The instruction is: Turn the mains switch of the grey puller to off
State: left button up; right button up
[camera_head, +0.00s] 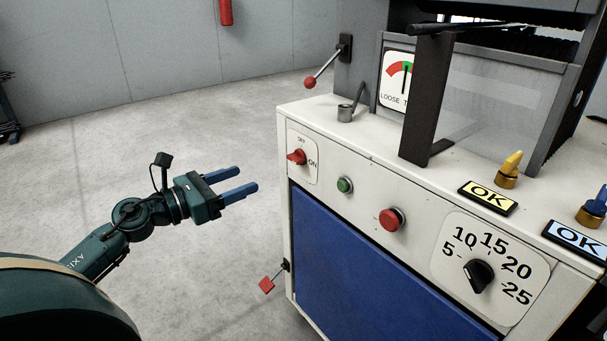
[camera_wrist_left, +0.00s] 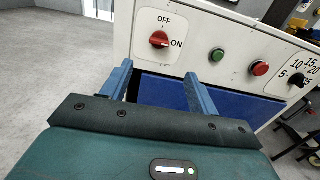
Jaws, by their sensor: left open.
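The grey puller (camera_head: 362,153) stands at the right in the head view, with a light cabinet and a blue front panel. Its red mains switch (camera_head: 297,157) sits on a white plate at the left end of the front, marked OFF above and ON to the right. In the left wrist view the switch knob (camera_wrist_left: 159,40) points toward ON. My left gripper (camera_head: 248,182) is open and empty, left of the cabinet and apart from the switch. Its blue fingers (camera_wrist_left: 160,82) point toward the panel below the switch. My right gripper is not in view.
A green button (camera_head: 345,185), a red button (camera_head: 391,220) and a black dial (camera_head: 479,275) lie right of the switch. A red-ended lever (camera_head: 267,285) sticks out low at the cabinet's left side; a red-balled lever (camera_head: 311,82) stands above. The floor at left is clear.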

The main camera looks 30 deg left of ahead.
aim_at(291, 161)
pick_arm(q)
jog(key=x, duration=1.1)
jog(key=shift+w+r, duration=0.2)
jog(key=shift+w, duration=0.1)
jog(key=shift+w+d+f, duration=0.1)
jog(key=shift+w+d, duration=0.25)
jog(key=shift+w, duration=0.25)
jog(key=shift+c, duration=0.4)
jog(key=c, duration=0.9)
